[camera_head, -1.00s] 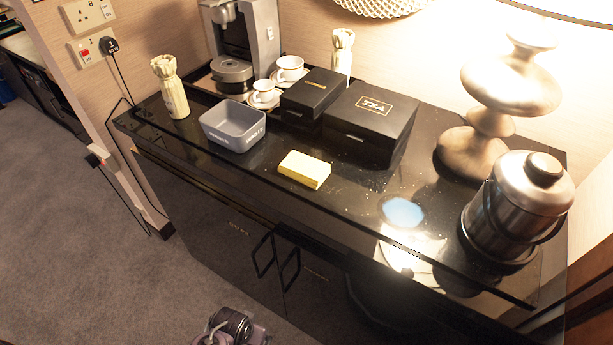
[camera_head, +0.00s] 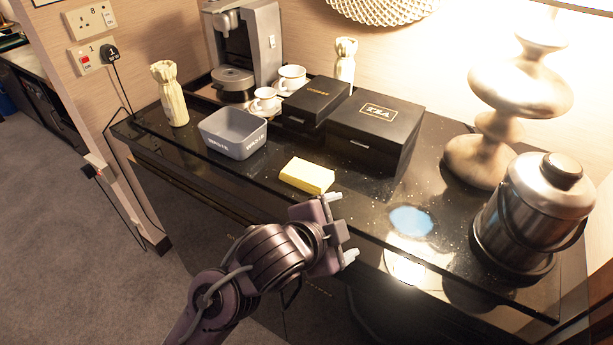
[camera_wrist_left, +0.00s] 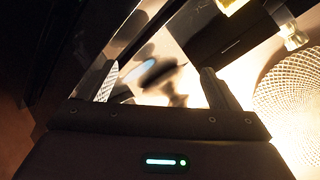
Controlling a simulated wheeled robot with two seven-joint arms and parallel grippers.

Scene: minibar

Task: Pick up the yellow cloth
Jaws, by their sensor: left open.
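The yellow cloth (camera_head: 307,176) is a folded, flat block. It lies on the black glossy counter (camera_head: 270,172), in front of the black boxes, in the head view. My left gripper (camera_head: 342,227) is open and empty, at the counter's front edge. It is nearer the camera than the cloth and a little to its right, apart from it. In the left wrist view the open fingers (camera_wrist_left: 160,86) point over the counter, and a yellow patch shows at the top edge; I cannot tell for sure that it is the cloth. My right gripper is not in view.
A grey bin (camera_head: 233,135) stands left of the cloth. Black boxes (camera_head: 375,128) stand behind it. A blue-white wet-looking patch (camera_head: 411,221) lies to its right. A metal ice bucket (camera_head: 533,215) and a lamp (camera_head: 487,150) stand on the right.

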